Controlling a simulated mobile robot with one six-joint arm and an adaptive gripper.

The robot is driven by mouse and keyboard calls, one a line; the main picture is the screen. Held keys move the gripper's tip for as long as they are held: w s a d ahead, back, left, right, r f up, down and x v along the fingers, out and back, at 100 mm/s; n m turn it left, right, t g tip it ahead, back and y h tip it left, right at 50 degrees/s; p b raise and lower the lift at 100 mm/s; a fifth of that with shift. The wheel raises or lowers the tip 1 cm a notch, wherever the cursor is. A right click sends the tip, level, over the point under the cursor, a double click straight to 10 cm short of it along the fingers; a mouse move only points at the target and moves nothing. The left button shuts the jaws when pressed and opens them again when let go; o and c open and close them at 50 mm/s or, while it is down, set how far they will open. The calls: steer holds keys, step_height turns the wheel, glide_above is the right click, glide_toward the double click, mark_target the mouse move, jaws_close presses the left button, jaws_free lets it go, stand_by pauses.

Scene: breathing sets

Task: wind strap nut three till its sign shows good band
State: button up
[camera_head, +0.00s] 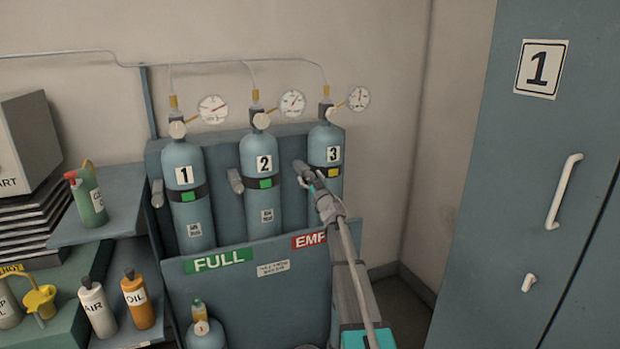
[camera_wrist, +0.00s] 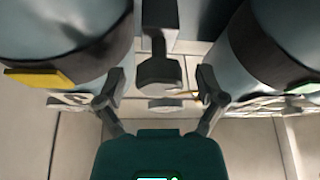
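Cylinder three (camera_head: 322,150) stands at the right of the rack. Its black strap bears a yellow sign (camera_head: 333,172), which also shows at left in the wrist view (camera_wrist: 38,78). Strap nut three (camera_head: 301,170) is a dark grey knob sticking out between cylinders two and three. In the wrist view the nut (camera_wrist: 158,72) lies in the middle, between my fingertips, with a gap on each side. My gripper (camera_head: 317,186) is open at the nut, with fingers spread (camera_wrist: 161,82) and nothing held. The head view partly hides the fingers.
Cylinders one (camera_head: 187,215) and two (camera_head: 262,200) have green strap signs and their own nuts. Cylinder two stands close beside my right finger in the wrist view. A rack front panel (camera_head: 255,300) is below. A blue cabinet (camera_head: 500,200) stands right.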

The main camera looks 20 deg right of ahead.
steer(key=c, duration=1)
steer(key=shift+n+y, duration=0.4)
steer(key=shift+n, duration=0.2)
steer(key=n+g+y+p, duration=0.1)
steer(key=n+y, duration=0.1)
steer(key=n, duration=0.2)
steer(key=shift+r+n, duration=0.15)
steer(key=shift+n, duration=0.25)
steer(key=shift+n+g+y+p, duration=0.4)
steer(key=shift+n+y, duration=0.1)
steer(key=shift+n, duration=0.85)
steer(key=shift+n+g+y+p, duration=0.4)
steer(key=shift+n+y, duration=0.1)
steer(key=shift+n, duration=0.85)
steer(key=o, duration=1.1)
steer(key=shift+f+m, duration=0.2)
steer(key=shift+m, duration=0.2)
